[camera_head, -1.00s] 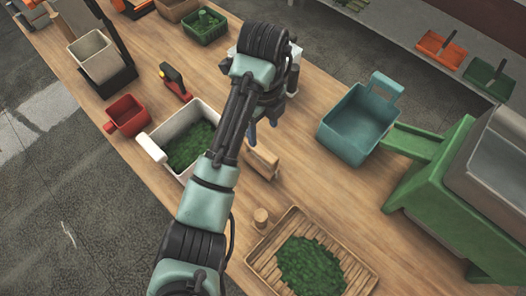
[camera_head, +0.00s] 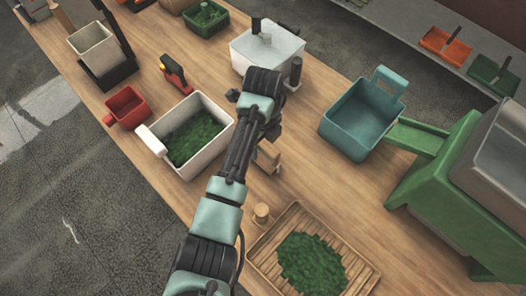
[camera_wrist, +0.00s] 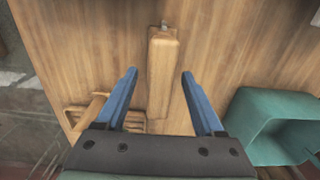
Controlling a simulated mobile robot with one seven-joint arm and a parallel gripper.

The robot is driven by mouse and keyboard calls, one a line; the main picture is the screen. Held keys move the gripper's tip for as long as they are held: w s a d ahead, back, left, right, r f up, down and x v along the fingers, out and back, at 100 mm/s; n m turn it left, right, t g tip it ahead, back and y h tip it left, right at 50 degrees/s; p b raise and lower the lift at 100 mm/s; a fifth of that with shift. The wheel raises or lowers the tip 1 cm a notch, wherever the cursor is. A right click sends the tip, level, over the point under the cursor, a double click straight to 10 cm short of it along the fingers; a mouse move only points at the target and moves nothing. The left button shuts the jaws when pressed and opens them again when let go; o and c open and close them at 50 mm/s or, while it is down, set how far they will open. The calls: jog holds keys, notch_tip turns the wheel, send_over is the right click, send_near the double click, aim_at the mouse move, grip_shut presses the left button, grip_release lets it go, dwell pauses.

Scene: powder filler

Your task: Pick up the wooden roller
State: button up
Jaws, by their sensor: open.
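The wooden roller (camera_wrist: 163,75) appears as a long, pale wooden piece with a small metal end, lying on the table in the wrist view. In the head view the wooden roller (camera_head: 268,157) shows only partly, beside my arm, which hides the rest. My gripper (camera_wrist: 160,72) is open, with its two blue fingers pointing toward the table. The roller shows between the fingers, with a gap on each side.
A white bin of green leaves (camera_head: 157,158) stands left of my arm. A teal bin (camera_head: 352,140) and green machine (camera_head: 440,180) stand right. A white container (camera_head: 265,62) stands behind.

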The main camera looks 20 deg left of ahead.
jog(key=shift+c, duration=0.3)
grip_shut()
dwell(1.1)
